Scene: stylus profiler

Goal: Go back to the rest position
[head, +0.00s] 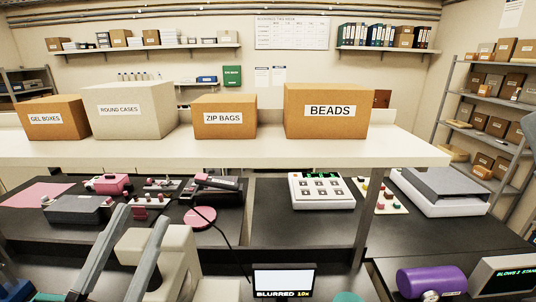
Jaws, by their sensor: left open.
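My left gripper (145,214) reaches up from the lower left, with two long grey fingers spread apart. It is open, and nothing shows between its fingertips. A beige instrument body (187,250) stands at the bottom, partly hidden behind the fingers; I cannot tell whether they touch it. A small screen (284,281) reading "BLURRED 10x" stands to its right. My right gripper is not in view.
A raised shelf (300,151) carries several labelled boxes, including BEADS (328,111). Below it are a pink disc (200,218), a white button panel (321,190) and a grey-lidded device (443,190). A purple cylinder (432,281) is at lower right. The dark bench (300,236) is clear around its middle.

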